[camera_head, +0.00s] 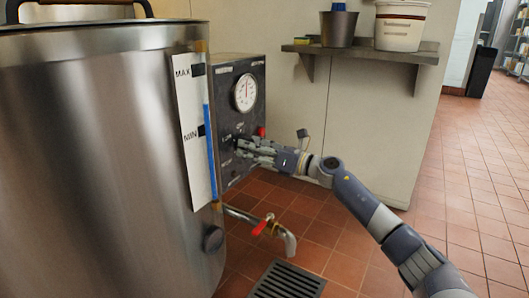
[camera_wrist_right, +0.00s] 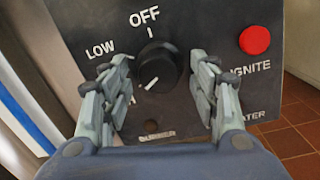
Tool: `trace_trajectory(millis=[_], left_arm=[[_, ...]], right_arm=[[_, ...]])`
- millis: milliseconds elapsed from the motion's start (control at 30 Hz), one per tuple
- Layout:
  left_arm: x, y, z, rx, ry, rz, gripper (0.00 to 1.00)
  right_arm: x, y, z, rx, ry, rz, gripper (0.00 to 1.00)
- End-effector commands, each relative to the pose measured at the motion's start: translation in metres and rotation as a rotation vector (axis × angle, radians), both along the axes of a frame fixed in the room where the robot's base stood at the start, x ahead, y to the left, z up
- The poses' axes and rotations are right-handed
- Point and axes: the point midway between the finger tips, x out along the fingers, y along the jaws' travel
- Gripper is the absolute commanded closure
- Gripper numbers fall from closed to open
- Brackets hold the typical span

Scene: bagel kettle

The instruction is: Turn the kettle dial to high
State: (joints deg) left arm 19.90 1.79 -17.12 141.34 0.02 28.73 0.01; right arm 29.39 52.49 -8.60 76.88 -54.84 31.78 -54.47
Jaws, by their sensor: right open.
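The black kettle dial (camera_wrist_right: 155,66) shows in the right wrist view on the dark control panel. Its white line points down and left, away from OFF at the top and below LOW. A label there is mostly hidden by a finger. My right gripper (camera_wrist_right: 165,76) is open, with one finger on each side of the dial; I cannot tell whether they touch it. In the head view my right gripper (camera_head: 241,148) is at the control panel (camera_head: 226,88), beside the large steel kettle (camera_head: 100,150). My left gripper is not in view.
A red ignite button (camera_wrist_right: 255,40) is right of the dial. A round gauge (camera_head: 245,93) is above the gripper. A drain pipe with a red-handled valve (camera_head: 262,226) sticks out below. A wall shelf (camera_head: 375,51) holds containers.

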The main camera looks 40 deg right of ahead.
Motion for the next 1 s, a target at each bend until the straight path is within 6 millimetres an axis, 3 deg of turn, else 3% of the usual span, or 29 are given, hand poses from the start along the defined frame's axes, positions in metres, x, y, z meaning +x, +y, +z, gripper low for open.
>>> trace_trajectory(millis=[700, 1000], left_arm=[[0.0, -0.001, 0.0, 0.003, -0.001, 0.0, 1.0], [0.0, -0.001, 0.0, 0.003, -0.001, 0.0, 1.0]], right_arm=[[-0.084, -0.039, -0.009, -0.002, 0.004, 0.001, 0.45], [-0.104, -0.048, -0.01, -0.002, 0.003, 0.002, 0.45]])
